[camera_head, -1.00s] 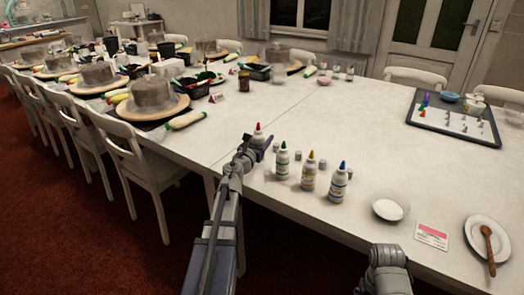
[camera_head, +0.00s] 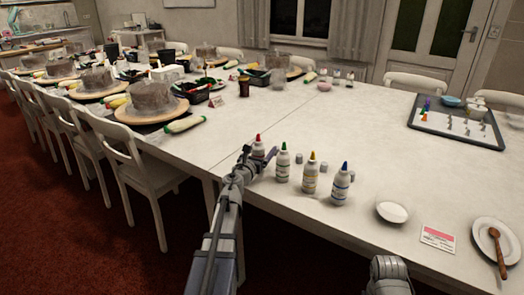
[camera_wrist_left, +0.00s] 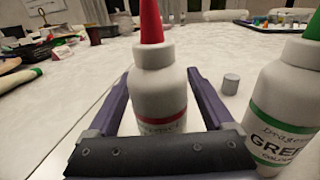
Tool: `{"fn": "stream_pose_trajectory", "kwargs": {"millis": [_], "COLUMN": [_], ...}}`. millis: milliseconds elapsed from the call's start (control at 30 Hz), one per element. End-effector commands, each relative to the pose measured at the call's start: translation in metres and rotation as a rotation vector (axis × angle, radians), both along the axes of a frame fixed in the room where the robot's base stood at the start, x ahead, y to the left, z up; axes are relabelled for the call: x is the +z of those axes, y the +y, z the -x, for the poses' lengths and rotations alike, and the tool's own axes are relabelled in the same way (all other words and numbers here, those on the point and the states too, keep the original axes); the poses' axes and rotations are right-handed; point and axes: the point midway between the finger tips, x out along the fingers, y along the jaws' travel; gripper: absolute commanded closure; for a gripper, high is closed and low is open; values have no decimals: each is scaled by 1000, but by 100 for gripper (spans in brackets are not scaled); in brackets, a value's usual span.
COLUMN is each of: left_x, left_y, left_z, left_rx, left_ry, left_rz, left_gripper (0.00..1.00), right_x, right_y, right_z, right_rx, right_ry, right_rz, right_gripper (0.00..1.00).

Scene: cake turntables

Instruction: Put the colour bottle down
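The white colour bottle with a red cap (camera_head: 258,150) stands upright at the far left end of a row of colour bottles. My left gripper (camera_head: 260,157) is around it, and the fingers look closed against its sides. In the left wrist view the red-capped bottle (camera_wrist_left: 158,85) sits between the two purple fingers. Its base is hidden behind the gripper, so I cannot see for sure that it touches the table, but its height fits the row. My right arm shows only as a grey part at the bottom; its fingers are not visible.
A green-capped bottle (camera_head: 282,167) stands close on the right, then a yellow-capped one (camera_head: 310,180) and a blue-capped one (camera_head: 341,188). Small grey cylinders stand behind them. A white bowl (camera_head: 392,211) is further right. The table (camera_head: 300,115) behind the row is clear.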

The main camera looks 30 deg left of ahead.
Motion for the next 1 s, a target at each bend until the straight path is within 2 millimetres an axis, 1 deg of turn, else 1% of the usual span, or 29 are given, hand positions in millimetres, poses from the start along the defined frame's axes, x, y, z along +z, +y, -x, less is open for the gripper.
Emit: {"fn": "stream_pose_trajectory", "kwargs": {"millis": [233,333,467,600,733,900,1000], "left_x": [0,6,3,3,3,3,3], "left_y": [0,0,-4,-8,-11,-13,-14], "left_z": [0,0,23,54,81,103,112], "left_rx": [0,0,2,2,2,2,1], "left_ry": [0,0,0,0,0,0,0], "left_rz": [0,0,0,0,0,0,0], "left_gripper": [11,11,11,11,11,11,11], "right_x": [0,6,3,3,3,3,3], "right_y": [0,0,0,0,0,0,0], "right_z": [0,0,0,0,0,0,0], "right_rx": [0,0,0,0,0,0,0], "right_ry": [0,0,0,0,0,0,0], "right_rz": [0,-1,-1,-1,-1,-1,-1], "right_gripper": [11,11,11,11,11,11,11]}}
